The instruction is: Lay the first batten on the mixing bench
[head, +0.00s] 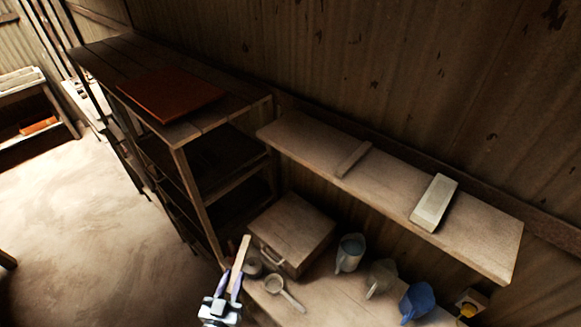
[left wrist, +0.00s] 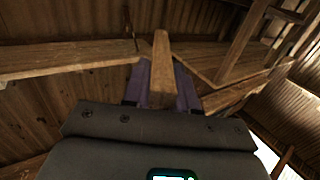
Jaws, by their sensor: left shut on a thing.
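My left gripper (head: 236,278) is at the bottom of the head view, by the left end of a wooden bench (head: 335,302). It is shut on a pale wooden batten (head: 240,256), which sticks up between its purple fingers. The batten (left wrist: 160,62) also stands out from between the fingers of my left gripper (left wrist: 162,85) in the left wrist view. I cannot tell whether the batten touches the bench. Another short wooden strip (head: 353,160) lies on the wall shelf. My right gripper is not in view.
On the bench stand a lidded wooden box (head: 295,228), a scoop (head: 283,290), a grey jug (head: 350,252), a beige jug (head: 381,277) and a blue jug (head: 418,301). The wall shelf (head: 480,232) overhangs behind, holding a pale block (head: 434,203). A rack (head: 235,107) bears a red-brown board (head: 170,93).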

